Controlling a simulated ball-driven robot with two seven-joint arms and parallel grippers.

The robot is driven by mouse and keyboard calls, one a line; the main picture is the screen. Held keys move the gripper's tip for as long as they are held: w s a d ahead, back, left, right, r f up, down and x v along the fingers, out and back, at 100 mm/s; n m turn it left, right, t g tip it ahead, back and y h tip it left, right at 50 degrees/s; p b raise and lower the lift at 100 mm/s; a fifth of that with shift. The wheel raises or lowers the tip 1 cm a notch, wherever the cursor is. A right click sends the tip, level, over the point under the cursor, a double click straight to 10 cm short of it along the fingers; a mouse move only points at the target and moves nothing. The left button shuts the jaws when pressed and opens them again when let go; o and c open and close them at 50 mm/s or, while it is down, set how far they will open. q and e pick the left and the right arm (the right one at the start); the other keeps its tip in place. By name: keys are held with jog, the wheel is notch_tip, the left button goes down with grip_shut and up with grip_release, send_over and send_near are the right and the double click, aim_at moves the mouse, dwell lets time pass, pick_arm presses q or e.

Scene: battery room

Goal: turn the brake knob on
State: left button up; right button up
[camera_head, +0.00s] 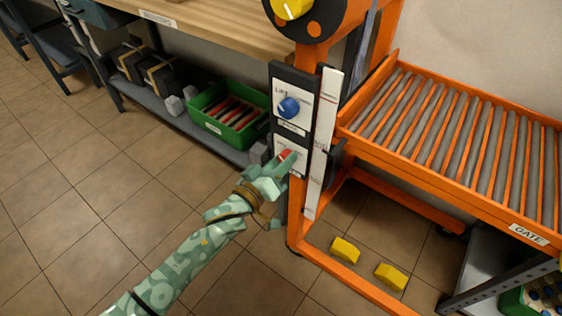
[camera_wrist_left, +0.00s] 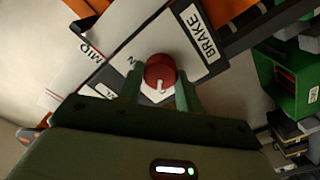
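The brake knob (camera_wrist_left: 160,70) is red and round with a white pointer mark, on a white plate (camera_wrist_left: 128,48) marked BRAKE. In the wrist view its pointer aims toward the bottom of the picture. In the head view the red knob (camera_head: 286,155) shows just past my left gripper (camera_head: 273,172), which partly hides it and the lower plate. In the wrist view the fingers of my left gripper (camera_wrist_left: 160,88) stand one on each side of the knob, very close. I cannot tell whether they touch it. My right gripper is not in view.
A blue knob (camera_head: 288,107) marked LIFT sits just above on the same orange post. A roller conveyor (camera_head: 450,140) marked GATE lies right. A shelf (camera_head: 185,122) with a green crate (camera_head: 228,116) stands left. Yellow blocks (camera_head: 345,250) lie on the floor.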

pick_arm(q)
jog(key=shift+c, duration=0.7)
jog(key=shift+m, duration=0.3)
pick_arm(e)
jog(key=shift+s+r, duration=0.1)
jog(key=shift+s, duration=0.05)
pick_arm(q)
jog(key=shift+s+d+f+m+p, duration=0.1)
jog(key=shift+m+p, duration=0.7)
jog(key=shift+m, duration=3.55)
jog(key=shift+s+f+m+p, duration=0.1)
jog(key=shift+m+p, duration=0.7)
jog(key=shift+m, duration=3.55)
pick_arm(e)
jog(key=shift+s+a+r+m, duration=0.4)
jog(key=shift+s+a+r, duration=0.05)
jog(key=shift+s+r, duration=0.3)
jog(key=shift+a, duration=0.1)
